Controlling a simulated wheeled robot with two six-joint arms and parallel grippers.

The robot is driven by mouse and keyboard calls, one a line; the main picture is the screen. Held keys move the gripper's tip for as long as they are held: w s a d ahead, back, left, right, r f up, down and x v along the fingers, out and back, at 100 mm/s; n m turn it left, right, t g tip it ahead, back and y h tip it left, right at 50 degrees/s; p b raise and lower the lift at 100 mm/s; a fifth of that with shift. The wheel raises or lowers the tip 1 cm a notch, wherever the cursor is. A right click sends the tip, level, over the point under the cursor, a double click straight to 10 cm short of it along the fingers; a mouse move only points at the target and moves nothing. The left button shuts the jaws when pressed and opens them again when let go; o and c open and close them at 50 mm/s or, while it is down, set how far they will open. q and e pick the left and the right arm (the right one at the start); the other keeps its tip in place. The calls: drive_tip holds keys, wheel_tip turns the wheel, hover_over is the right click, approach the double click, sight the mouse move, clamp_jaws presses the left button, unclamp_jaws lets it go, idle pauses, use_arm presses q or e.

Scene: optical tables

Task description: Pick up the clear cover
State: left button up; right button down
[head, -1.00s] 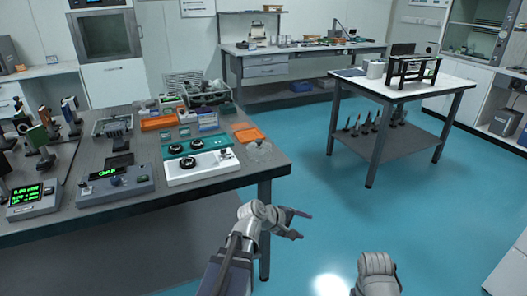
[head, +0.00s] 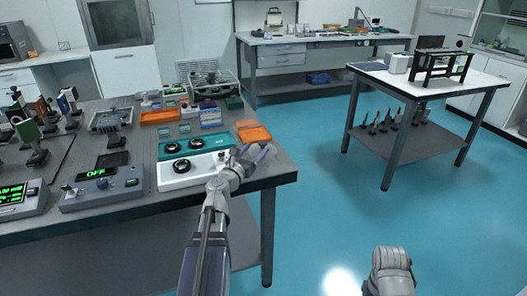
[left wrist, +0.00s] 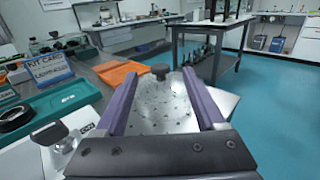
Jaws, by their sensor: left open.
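The clear cover (left wrist: 163,98) is see-through with a dark knob on top. In the left wrist view it shows between the two purple fingers of my left gripper (left wrist: 160,100), with the table's holes visible through it. In the head view my left gripper (head: 258,154) is at the right end of the left table, over the cover's place, and largely hides it. The gripper is open. I cannot tell whether the fingers touch the cover. My right gripper is out of view.
A white device with black dials (head: 192,170) stands just left of the gripper. An orange tray (head: 254,134) lies behind it. The left table (head: 125,208) is crowded elsewhere. A side table (head: 450,85) stands at right, with clear blue floor between.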

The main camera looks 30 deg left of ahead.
sight(261, 145)
use_arm(q)
drive_tip(key=shift+w+a+f+b, duration=0.1)
drive_tip(key=shift+w+f, duration=0.05)
drive_tip(key=shift+w, duration=0.95)
drive_tip(key=shift+w+a+f+b, duration=0.1)
drive_tip(key=shift+w+a, duration=0.05)
drive_tip(key=shift+w, duration=0.95)
drive_tip(key=shift+w+a+f+b, duration=0.1)
drive_tip(key=shift+w+f, duration=0.05)
drive_tip(key=shift+w, duration=0.95)
drive_tip(key=shift+s, duration=0.1)
clamp_jaws()
